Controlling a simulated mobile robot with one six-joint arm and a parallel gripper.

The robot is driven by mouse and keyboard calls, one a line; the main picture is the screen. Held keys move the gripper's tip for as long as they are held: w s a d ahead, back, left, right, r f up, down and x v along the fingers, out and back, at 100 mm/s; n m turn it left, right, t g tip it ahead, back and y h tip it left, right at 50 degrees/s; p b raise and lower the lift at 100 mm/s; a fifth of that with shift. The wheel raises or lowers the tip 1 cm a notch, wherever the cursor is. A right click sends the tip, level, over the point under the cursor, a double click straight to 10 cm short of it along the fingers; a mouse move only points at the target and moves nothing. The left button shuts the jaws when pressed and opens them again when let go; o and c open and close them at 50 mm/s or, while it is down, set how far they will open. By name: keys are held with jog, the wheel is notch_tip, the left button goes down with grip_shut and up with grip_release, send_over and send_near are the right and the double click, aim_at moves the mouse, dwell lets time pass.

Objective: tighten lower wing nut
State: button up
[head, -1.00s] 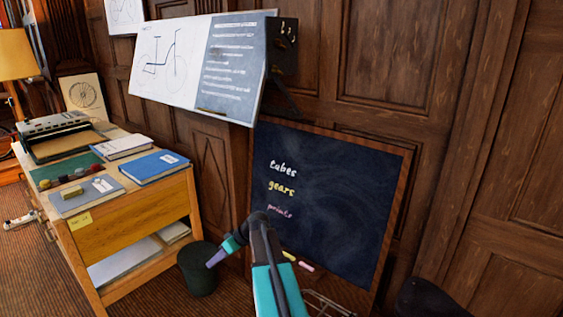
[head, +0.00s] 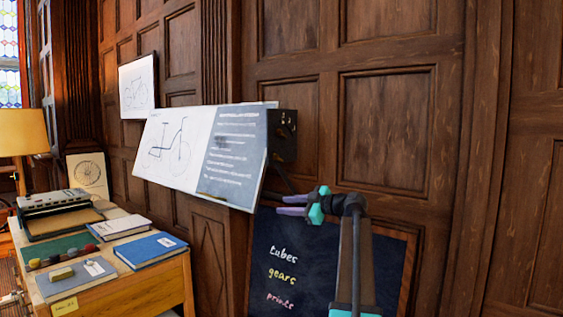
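The drafting board (head: 205,150) hangs tilted on the panelled wall, with a bicycle drawing on its left part and a blue text sheet on its right. A dark bracket box (head: 284,152) sits at its right end. Small metallic fittings (head: 284,120) show on the box; they are too small to tell the lower wing nut apart with certainty. My gripper (head: 286,205) is below and slightly right of the bracket, in front of the chalkboard's top edge, pointing left. Its two purple fingers look apart with nothing between them.
A chalkboard (head: 325,262) with chalk words stands below the bracket, partly behind my arm. A wooden desk (head: 130,293) at lower left holds books and a typewriter-like machine (head: 55,210). The wall right of my arm is bare.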

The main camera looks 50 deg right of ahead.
aim_at(277, 157)
jog(key=s+d+r+n+t, duration=0.1)
jog(key=s+r, duration=0.3)
jog(key=r, duration=0.4)
jog(key=s+d+r+n+t, duration=0.1)
jog(key=s+d+r, duration=0.2)
jog(key=r, duration=0.5)
jog(key=shift+s+n+h, duration=0.3)
jog(key=shift+s+h, duration=0.1)
jog(key=shift+s, duration=0.35)
jog(key=shift+w, duration=0.1)
jog(key=w, duration=0.4)
jog(key=w+p, duration=0.1)
jog(key=w, duration=0.4)
jog(key=w+a+p, duration=0.1)
jog(key=w, duration=0.3)
jog(key=shift+w+a+f, duration=0.1)
jog(key=shift+w, duration=0.2)
jog(key=shift+c, duration=0.5)
